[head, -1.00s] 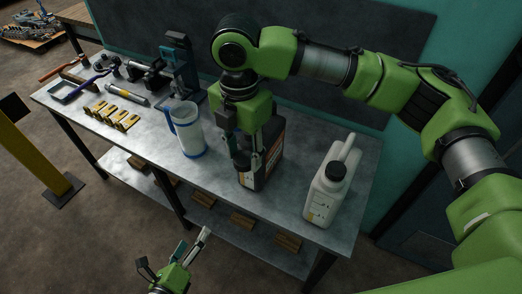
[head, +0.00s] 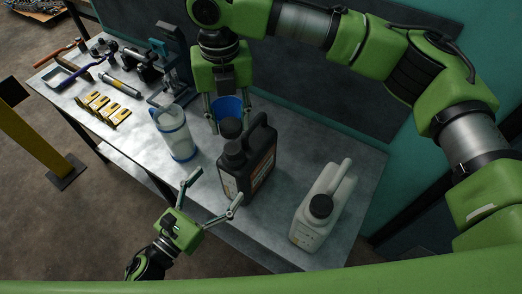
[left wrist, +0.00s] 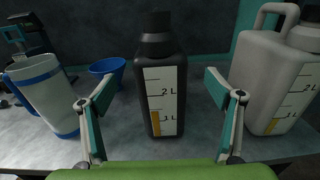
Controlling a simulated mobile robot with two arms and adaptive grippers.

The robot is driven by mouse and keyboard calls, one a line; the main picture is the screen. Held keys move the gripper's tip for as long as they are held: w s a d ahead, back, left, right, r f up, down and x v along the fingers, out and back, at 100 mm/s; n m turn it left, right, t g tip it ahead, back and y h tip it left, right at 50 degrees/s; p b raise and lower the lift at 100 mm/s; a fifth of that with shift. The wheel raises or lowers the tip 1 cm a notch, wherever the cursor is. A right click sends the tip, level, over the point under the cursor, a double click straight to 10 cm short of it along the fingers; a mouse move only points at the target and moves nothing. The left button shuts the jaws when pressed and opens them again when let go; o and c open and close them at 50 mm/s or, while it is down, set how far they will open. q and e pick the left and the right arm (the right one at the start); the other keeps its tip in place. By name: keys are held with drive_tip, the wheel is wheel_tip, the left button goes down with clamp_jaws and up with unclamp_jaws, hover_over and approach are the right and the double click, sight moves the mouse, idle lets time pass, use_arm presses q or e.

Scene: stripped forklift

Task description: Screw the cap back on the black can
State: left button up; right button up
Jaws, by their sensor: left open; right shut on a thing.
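The black can (head: 247,172) stands upright on the bench, its handle on the right in the head view. In the left wrist view the black can (left wrist: 160,95) is straight ahead, with a scale strip on its face. I cannot tell whether cap and neck touch. My left gripper (head: 212,194) is open and empty in front of the can; its fingers frame the can without visible contact.
A white can (head: 325,205) stands to the right, a clear jug (head: 176,135) to the left. A blue bowl (left wrist: 107,70) is behind and left of the black can. Yellow parts (head: 103,107) and tools lie at the bench's left.

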sight(243, 154)
use_arm(q)
drive_tip(key=shift+w+d, duration=0.2)
drive_tip(key=shift+w, duration=0.05)
drive_tip(key=shift+s+a+r, duration=0.25)
drive_tip(key=shift+s+a, duration=0.25)
drive_tip(key=shift+s, duration=0.1)
drive_tip(key=x, duration=1.2)
drive_tip(key=shift+w+d+f, duration=0.1)
drive_tip(key=shift+w+d, duration=0.1)
drive_tip(key=shift+w, duration=0.05)
drive_tip(key=shift+c, duration=0.3)
drive_tip(key=c, duration=1.4)
